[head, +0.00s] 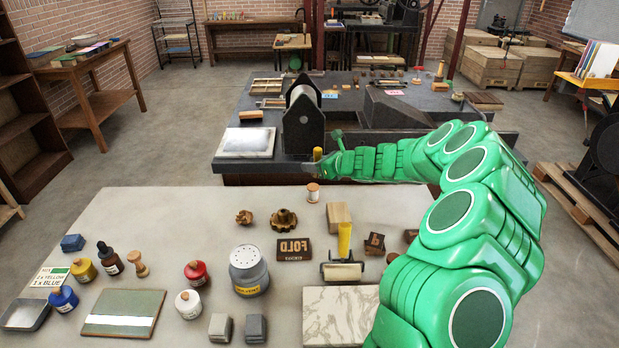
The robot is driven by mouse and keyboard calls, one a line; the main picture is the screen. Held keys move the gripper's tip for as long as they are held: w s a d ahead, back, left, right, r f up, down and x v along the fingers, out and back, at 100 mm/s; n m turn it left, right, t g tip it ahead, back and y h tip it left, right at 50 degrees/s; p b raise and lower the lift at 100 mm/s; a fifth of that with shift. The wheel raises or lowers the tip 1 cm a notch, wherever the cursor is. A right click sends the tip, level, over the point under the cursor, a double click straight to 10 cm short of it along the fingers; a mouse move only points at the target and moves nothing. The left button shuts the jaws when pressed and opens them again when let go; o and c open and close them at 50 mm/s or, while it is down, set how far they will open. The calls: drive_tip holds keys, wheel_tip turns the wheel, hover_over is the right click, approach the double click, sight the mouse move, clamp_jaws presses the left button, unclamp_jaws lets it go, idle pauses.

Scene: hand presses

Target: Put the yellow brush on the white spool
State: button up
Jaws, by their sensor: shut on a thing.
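My gripper (322,161) is at the end of the green arm, above the far edge of the near table. It is shut on the yellow brush (318,153), which shows as a small, upright yellow piece. The brush's lower end is hard to make out. The white spool (313,193), with tan ends, stands upright near the far edge of the near table. In the picture the brush is just above the spool, with a gap between them. How far apart they are in depth I cannot tell.
The dark press bench (225,165) lies behind. The table's far left is clear.

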sight(310, 185)
drive_tip(key=w+f, duration=0.1)
drive_tip(key=w, duration=0.1)
drive_tip(key=w+f, duration=0.1)
drive_tip(key=f, duration=0.1)
drive_tip(key=w+f, duration=0.2)
drive_tip(key=shift+w+a, duration=0.3)
drive_tip(key=shift+a, duration=0.1)
drive_tip(key=shift+w+a+f, duration=0.1)
drive_tip(key=shift+w+f, duration=0.6)
drive_tip(key=shift+f, duration=0.15)
drive_tip(key=shift+w, duration=0.1)
drive_tip(key=shift+w+f, duration=0.15)
drive_tip(key=shift+f, duration=1.55)
drive_tip(key=o, duration=1.1)
drive_tip(key=shift+f, duration=0.1)
